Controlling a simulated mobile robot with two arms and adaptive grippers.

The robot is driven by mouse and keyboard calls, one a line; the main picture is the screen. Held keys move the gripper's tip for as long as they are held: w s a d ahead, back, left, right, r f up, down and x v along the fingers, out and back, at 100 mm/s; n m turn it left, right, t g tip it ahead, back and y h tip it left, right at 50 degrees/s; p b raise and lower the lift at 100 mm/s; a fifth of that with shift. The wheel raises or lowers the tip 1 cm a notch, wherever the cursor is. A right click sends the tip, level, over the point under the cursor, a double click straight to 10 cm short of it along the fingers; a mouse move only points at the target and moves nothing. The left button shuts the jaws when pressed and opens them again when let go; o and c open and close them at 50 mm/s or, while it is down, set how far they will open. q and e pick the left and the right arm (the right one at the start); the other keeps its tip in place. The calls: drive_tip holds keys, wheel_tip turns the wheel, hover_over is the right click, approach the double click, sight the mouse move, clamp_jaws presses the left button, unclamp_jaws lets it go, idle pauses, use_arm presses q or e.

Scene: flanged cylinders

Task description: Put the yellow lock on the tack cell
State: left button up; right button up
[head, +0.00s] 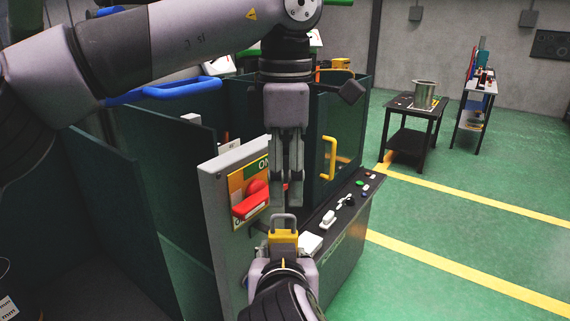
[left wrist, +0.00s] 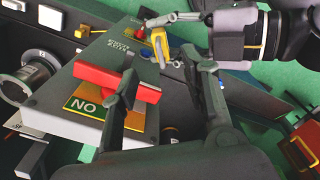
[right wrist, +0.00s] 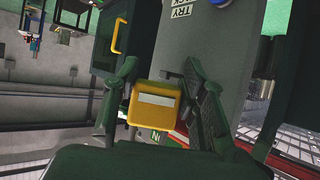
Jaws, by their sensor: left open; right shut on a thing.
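The yellow lock (head: 283,238), with a grey shackle pointing up, is held in my right gripper (head: 283,262) at the front of the grey switch box (head: 214,200). In the right wrist view the lock (right wrist: 155,103) sits between the two fingers of my right gripper (right wrist: 160,75). The box has a red handle (head: 251,206) on a yellow plate with "ON" lettering. My left gripper (head: 286,203) hangs open, fingers down, beside the handle and above the lock. In the left wrist view one finger overlaps the red handle (left wrist: 112,82); contact there is unclear.
Dark cell panels (head: 95,190) stand left and behind. A black control console (head: 345,215) with buttons adjoins the box on the right. A black table (head: 412,105) with a metal flanged cylinder (head: 424,95) stands farther back. Green floor at right is open.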

sight(285, 217)
use_arm(q)
wheel_tip(285, 217, down, 10)
drive_tip(key=shift+f, duration=0.1)
drive_tip(key=shift+c, duration=0.2)
clamp_jaws()
idle(0.6)
use_arm(e)
drive_tip(key=o, duration=1.3)
